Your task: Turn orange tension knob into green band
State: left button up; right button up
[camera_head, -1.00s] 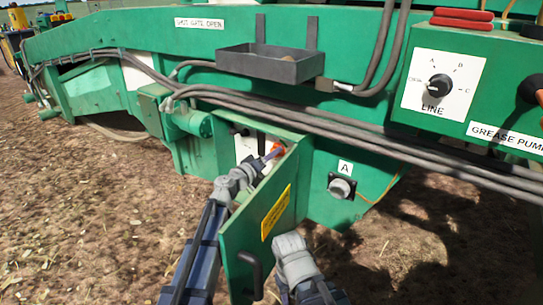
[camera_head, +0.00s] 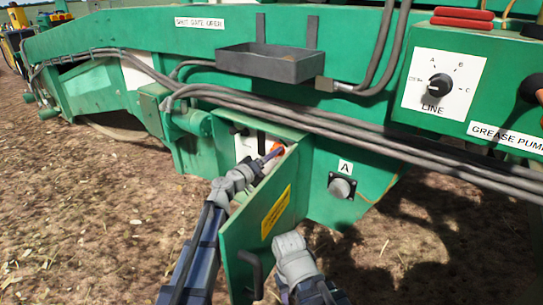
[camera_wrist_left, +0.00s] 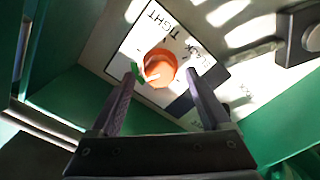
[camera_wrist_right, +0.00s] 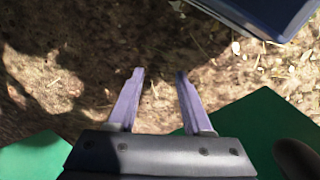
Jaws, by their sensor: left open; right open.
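The orange tension knob (camera_wrist_left: 160,67) sits on a white dial plate (camera_wrist_left: 133,45) marked TIGHT, with a second, partly hidden word to the right. A green band (camera_wrist_left: 137,72) shows at the knob's lower left edge, and a white mark on the knob lies close to it. My left gripper (camera_wrist_left: 160,82) is open, its fingers on either side below the knob, apparently clear of it. In the head view the knob (camera_head: 278,148) shows inside the open box, just beyond my left gripper (camera_head: 266,159). My right gripper (camera_wrist_right: 160,75) is open and empty above the ground.
The open green door (camera_head: 255,225) with a yellow label stands between my two arms, its dark handle (camera_head: 252,272) near my right arm. Dark hoses (camera_head: 300,135) cross above the box. A round fitting (camera_head: 341,187) below label A is to the right.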

pick_arm(q)
jog(key=v, duration=0.7)
